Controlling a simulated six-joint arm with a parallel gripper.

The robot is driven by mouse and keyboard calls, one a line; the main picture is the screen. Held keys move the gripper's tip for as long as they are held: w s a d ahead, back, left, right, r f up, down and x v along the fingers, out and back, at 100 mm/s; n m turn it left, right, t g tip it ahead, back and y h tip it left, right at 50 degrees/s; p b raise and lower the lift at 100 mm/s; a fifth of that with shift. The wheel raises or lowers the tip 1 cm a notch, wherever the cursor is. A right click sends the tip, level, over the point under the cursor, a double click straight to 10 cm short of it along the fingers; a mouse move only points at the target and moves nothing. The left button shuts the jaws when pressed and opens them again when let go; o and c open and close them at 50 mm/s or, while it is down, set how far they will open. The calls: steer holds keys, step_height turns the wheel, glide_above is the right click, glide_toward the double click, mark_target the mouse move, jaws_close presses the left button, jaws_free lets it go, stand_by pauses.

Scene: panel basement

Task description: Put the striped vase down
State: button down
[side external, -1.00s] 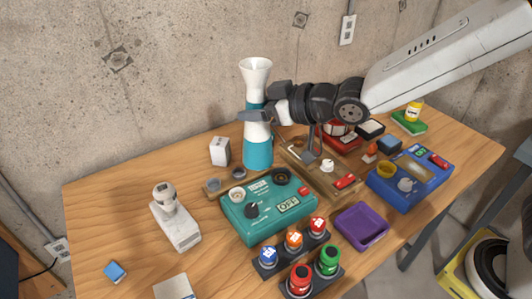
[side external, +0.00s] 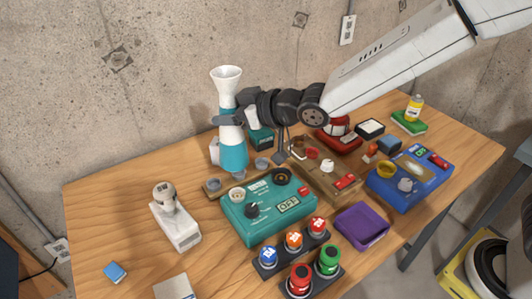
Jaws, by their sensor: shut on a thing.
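The striped vase (side external: 234,157) has white and teal bands and a flared white mouth. It stands about upright in the side external view, left of centre. My gripper (side external: 229,119) comes in from the right and is shut on the vase around its middle. The vase's base is just behind the wooden strip with grey cups (side external: 213,185). I cannot tell whether the base touches the table (side external: 130,190).
A white box (side external: 214,150) is partly hidden behind the vase, and a dark teal box (side external: 261,138) is to its right. A teal control panel (side external: 268,208) is in front. A white device (side external: 178,228) stands to the left. The table's back left is clear.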

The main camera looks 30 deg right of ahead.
steer(key=w+a+f, duration=0.3)
steer(key=w+f, duration=0.3)
steer(key=w, duration=0.1)
steer(key=shift+w+f, duration=0.15)
steer(key=shift+f, duration=0.25)
steer(key=shift+w+f, duration=0.15)
steer(key=shift+f, duration=0.75)
steer(key=shift+w+f, duration=0.1)
steer(key=shift+f, duration=1.35)
steer(key=shift+c, duration=0.3)
jaws_free()
steer(key=shift+r, duration=0.1)
